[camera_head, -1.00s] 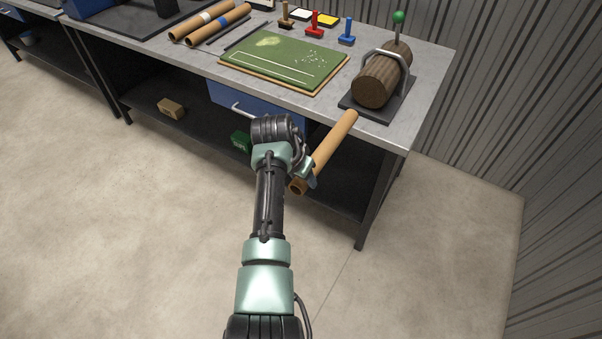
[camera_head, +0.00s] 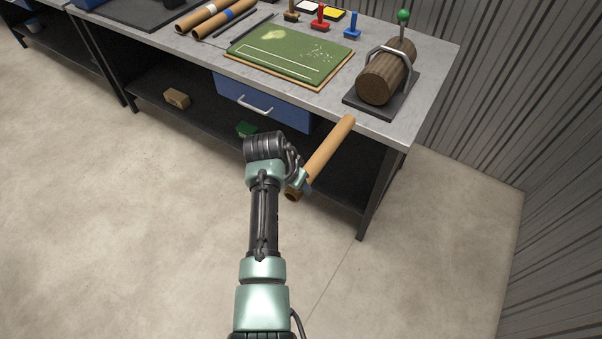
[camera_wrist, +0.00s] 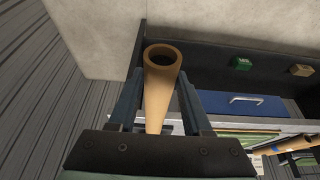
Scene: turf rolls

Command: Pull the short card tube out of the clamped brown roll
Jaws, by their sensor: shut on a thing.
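The brown roll (camera_head: 379,84) lies in a clamp with a grey hoop (camera_head: 405,62) and a green-knobbed lever (camera_head: 403,17), on a dark base plate at the bench's right end. The tan card tube (camera_head: 331,147) is outside the roll, with a clear gap between its upper end and the roll's near face. My gripper (camera_head: 304,181) is shut on the tube near its lower end and holds it tilted in front of the bench edge. In the wrist view the tube (camera_wrist: 161,88) sits between the two fingers, its hollow end showing. My arm hides part of the gripper in the head view.
The bench top (camera_head: 430,60) holds a green turf board (camera_head: 285,58), coloured stamps and card tubes (camera_head: 225,20). A blue drawer (camera_head: 285,112) and a lower shelf with a green box (camera_head: 246,129) are below. A ribbed wall stands right; the floor in front is clear.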

